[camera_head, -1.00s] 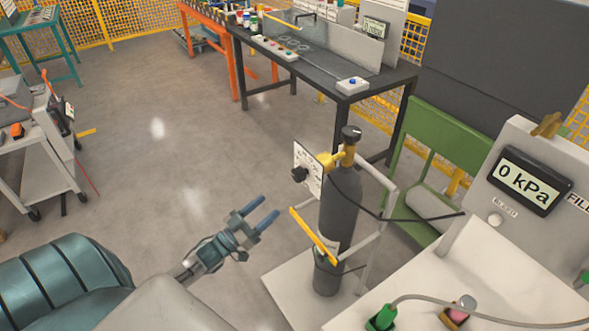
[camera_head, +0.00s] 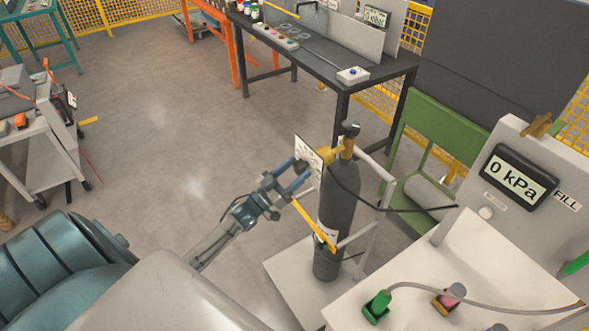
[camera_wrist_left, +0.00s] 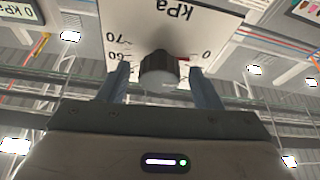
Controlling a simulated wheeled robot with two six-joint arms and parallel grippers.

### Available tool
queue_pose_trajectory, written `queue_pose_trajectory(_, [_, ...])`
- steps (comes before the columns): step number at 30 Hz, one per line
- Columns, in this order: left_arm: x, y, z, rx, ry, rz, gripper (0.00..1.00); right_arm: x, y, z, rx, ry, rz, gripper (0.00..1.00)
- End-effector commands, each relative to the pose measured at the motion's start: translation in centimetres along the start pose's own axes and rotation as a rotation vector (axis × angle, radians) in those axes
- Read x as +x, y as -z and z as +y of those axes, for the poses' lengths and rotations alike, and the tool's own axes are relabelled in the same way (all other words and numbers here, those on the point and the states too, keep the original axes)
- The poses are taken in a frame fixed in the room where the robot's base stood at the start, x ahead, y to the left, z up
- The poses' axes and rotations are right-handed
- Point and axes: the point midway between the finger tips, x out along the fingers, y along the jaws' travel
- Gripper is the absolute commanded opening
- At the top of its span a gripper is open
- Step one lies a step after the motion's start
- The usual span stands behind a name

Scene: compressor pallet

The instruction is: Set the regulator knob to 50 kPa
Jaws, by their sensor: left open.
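The regulator knob (camera_wrist_left: 158,68) is dark and ribbed and stands out from a white dial plate (camera_wrist_left: 165,22) marked kPa, with 70 and 60 on the left and 0 on the right. A red mark (camera_wrist_left: 184,59) shows beside the knob on the 0 side. In the head view the plate (camera_head: 309,153) sits on the grey cylinder (camera_head: 340,205). My left gripper (camera_head: 297,175) is open in front of the plate, and in the wrist view its fingers (camera_wrist_left: 160,88) stand on both sides of the knob with gaps. The display (camera_head: 513,177) reads 0 kPa.
A yellow bar (camera_head: 314,225) juts out by the cylinder below my gripper. A dark hose (camera_head: 420,208) runs right from the cylinder toward the white bench (camera_head: 440,260). A black table (camera_head: 330,55) stands behind.

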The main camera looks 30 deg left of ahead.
Motion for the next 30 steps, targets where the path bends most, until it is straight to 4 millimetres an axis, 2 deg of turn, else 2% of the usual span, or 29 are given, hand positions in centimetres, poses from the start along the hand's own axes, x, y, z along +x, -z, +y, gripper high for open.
queue_pose_trajectory(5, [0.0,0.0,0.0,0.0,0.0,0.0,0.59,0.0,0.0,0.1,0.0,-0.001,-0.001,0.36])
queue_pose_trajectory(12, [0.0,0.0,0.0,-0.001,0.0,0.0,0.14,0.0,-0.1,0.6,-0.002,-0.006,-0.001,0.36])
queue_pose_trajectory(22, [-0.1,-0.2,-0.1,0.039,-0.016,0.001,0.14,0.7,-0.2,0.8,-0.004,-0.009,-0.002,0.36])
queue_pose_trajectory(30, [-0.2,-0.3,-0.2,0.196,-0.082,0.003,0.14,2.7,-0.4,0.6,-0.004,-0.008,-0.002,0.36])
